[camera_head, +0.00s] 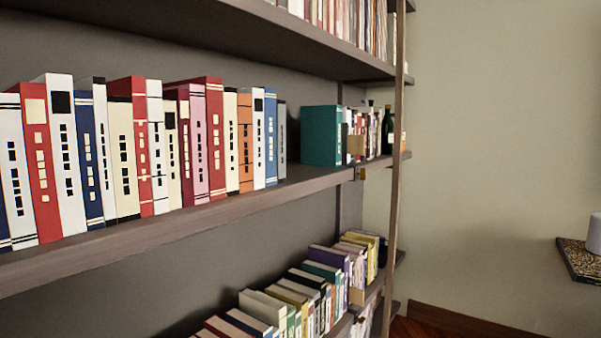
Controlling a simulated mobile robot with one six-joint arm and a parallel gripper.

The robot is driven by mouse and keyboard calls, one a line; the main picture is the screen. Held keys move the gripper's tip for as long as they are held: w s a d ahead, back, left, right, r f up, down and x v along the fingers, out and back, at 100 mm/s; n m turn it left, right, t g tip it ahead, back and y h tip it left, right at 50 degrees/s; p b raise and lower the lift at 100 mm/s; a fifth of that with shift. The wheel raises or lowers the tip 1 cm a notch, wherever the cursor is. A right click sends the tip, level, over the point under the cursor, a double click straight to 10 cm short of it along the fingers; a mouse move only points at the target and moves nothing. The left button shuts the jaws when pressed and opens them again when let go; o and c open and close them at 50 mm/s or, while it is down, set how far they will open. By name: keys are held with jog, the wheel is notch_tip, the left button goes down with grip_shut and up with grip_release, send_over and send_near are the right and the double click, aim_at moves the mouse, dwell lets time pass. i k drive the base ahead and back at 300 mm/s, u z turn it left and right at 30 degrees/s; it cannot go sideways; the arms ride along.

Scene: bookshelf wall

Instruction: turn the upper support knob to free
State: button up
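A small dark and brass-coloured fitting (360,173) sits at the front edge of the middle shelf (200,209), below a tan block (356,146). It may be the upper support knob, but it is too small to tell its shape or turn position. A similar small brass-coloured fitting (362,317) shows at the lower shelf edge, below another tan block (357,296). My gripper is not in view.
A row of upright books (125,155) fills the middle shelf on the left. A teal book (320,136) and dark bottles (388,130) stand farther along. A wooden upright (397,150) crosses the shelf fronts. A dark ledge (575,262) juts in at right.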

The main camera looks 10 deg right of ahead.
aim_at(362, 174)
jog(key=u, duration=0.1)
jog(key=k, duration=0.35)
jog(key=z, duration=0.95)
jog(key=i, duration=1)
jog(key=z, duration=0.05)
